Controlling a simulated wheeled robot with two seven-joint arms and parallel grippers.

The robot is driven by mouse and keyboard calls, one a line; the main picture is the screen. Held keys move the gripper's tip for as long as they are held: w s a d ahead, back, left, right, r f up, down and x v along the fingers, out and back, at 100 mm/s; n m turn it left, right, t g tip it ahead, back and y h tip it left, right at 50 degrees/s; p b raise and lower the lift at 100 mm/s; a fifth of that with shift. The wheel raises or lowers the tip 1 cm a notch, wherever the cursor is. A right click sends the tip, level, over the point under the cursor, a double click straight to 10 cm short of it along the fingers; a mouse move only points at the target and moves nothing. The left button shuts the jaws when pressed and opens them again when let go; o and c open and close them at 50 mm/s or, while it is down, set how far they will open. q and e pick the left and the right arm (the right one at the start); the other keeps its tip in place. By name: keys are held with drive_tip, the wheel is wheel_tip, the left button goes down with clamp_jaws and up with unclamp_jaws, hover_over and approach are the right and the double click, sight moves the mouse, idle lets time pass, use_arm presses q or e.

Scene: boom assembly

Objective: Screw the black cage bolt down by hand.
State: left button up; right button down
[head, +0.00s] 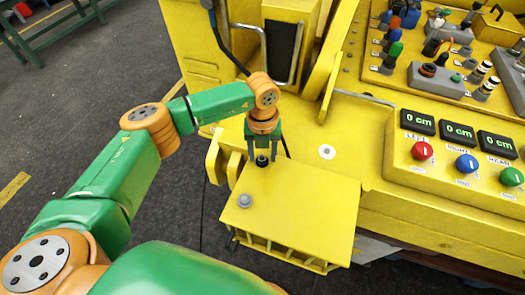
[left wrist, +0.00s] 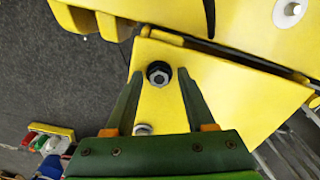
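The black cage bolt (head: 262,160) stands at the back edge of a yellow plate (head: 305,205). In the left wrist view the black bolt (left wrist: 158,73) shows as a dark ring with a grey hex head. My left gripper (head: 262,157) points down over it. In the left wrist view its fingers (left wrist: 160,75) are open, one on each side of the bolt, with visible gaps, so they do not look closed on it. The height of the fingertips above the plate is hard to tell. My right gripper is not in view.
A grey bolt (head: 244,201) sits nearer the front of the plate. Yellow lugs (head: 214,158) stand left of the plate. A panel with red, blue and green knobs (head: 466,164) and displays reading 0 cm is at the right. A dark cable hangs behind my left gripper.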

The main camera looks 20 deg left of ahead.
use_arm(q)
drive_tip(key=shift+s+r, duration=0.1)
drive_tip(key=shift+s, duration=0.05)
clamp_jaws()
